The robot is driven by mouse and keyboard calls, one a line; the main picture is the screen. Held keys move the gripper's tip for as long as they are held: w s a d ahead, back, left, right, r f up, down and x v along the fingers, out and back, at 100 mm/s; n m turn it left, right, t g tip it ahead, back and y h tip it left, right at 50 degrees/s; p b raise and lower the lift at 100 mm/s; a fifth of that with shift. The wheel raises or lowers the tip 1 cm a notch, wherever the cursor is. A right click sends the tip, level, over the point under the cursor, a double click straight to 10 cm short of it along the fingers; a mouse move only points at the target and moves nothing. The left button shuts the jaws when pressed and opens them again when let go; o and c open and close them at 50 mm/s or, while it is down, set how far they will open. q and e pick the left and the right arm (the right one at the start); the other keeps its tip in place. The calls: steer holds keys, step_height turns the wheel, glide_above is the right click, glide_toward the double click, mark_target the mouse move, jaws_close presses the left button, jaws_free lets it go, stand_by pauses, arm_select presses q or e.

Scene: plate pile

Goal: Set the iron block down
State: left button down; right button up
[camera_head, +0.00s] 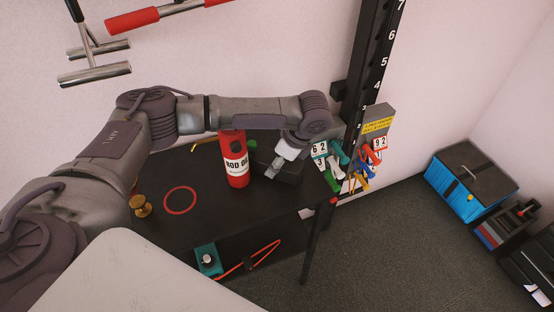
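My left arm reaches in from the left across the back of the dark table (160,235). My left gripper (273,173) points down at the table's right part. A dark block (291,172), which looks like the iron block, is right at the gripper's fingers. The fingers overlap it in this view, so I cannot tell whether they are shut on it or whether it rests on the table. A red ring (181,200) is marked on the tabletop, left of the block, and its inside is empty. My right gripper is not in view.
A red bottle (236,165) labelled "ROD OIL" stands between ring and block. A small brass piece (141,206) is left of the ring. A teal box (208,259) sits lower, at the front. Coloured clips (362,172) hang by a black numbered post (379,60) on the right.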

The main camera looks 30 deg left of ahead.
arm_select(q)
steer(key=shift+c, duration=1.6)
jaws_free()
